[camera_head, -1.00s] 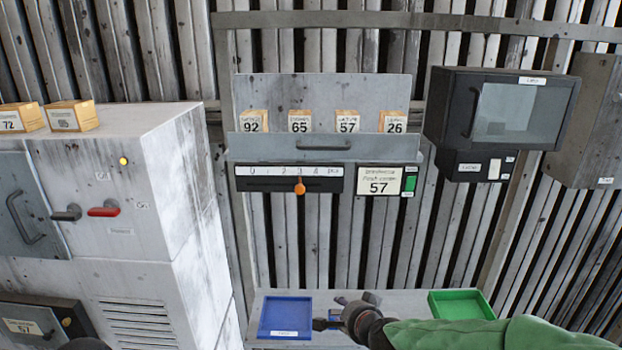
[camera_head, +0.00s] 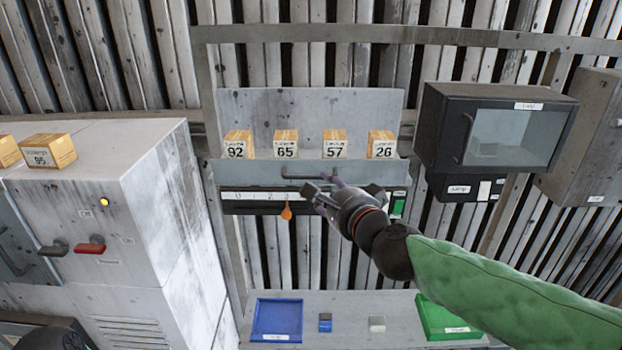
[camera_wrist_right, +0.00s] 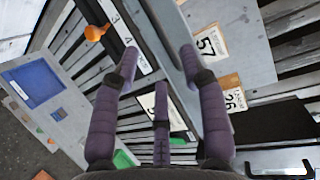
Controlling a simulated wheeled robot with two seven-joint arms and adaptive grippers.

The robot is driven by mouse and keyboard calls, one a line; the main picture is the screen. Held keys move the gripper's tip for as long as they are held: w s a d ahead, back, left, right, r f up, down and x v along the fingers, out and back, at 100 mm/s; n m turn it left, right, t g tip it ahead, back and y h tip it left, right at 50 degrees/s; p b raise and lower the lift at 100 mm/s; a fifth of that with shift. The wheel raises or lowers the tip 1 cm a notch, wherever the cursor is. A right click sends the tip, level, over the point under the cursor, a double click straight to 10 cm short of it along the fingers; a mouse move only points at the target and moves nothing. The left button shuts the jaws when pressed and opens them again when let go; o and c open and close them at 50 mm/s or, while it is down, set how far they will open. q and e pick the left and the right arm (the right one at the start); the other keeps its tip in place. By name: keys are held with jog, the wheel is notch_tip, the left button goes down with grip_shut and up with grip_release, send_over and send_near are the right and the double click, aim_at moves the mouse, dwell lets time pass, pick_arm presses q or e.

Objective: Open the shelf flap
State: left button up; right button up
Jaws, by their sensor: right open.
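The shelf flap (camera_head: 240,171) is a grey panel along the front of the wall shelf, with a dark bar handle (camera_head: 300,177). It stands upright before several numbered boxes. My right gripper (camera_head: 326,191) is in front of the flap's lower edge, just below and right of the handle's middle, partly hiding the panel below. In the right wrist view its purple fingers (camera_wrist_right: 158,58) are spread apart with nothing held between them. I cannot tell whether a finger touches the flap.
An orange slider knob (camera_head: 287,212) and a green switch (camera_head: 398,206) flank my gripper. Boxes (camera_head: 286,144) stand behind the flap. A black glass-front cabinet (camera_head: 432,130) hangs to the right. Below, a ledge holds a blue tray (camera_head: 277,318) and a green tray (camera_head: 436,318).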

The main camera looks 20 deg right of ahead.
aim_at(310, 176)
jog(key=b+x, duration=0.1)
jog(key=x, duration=0.7)
jog(key=shift+w+f+b, duration=0.15)
jog(key=shift+w+b, duration=0.15)
jog(key=shift+w, duration=0.05)
grip_shut()
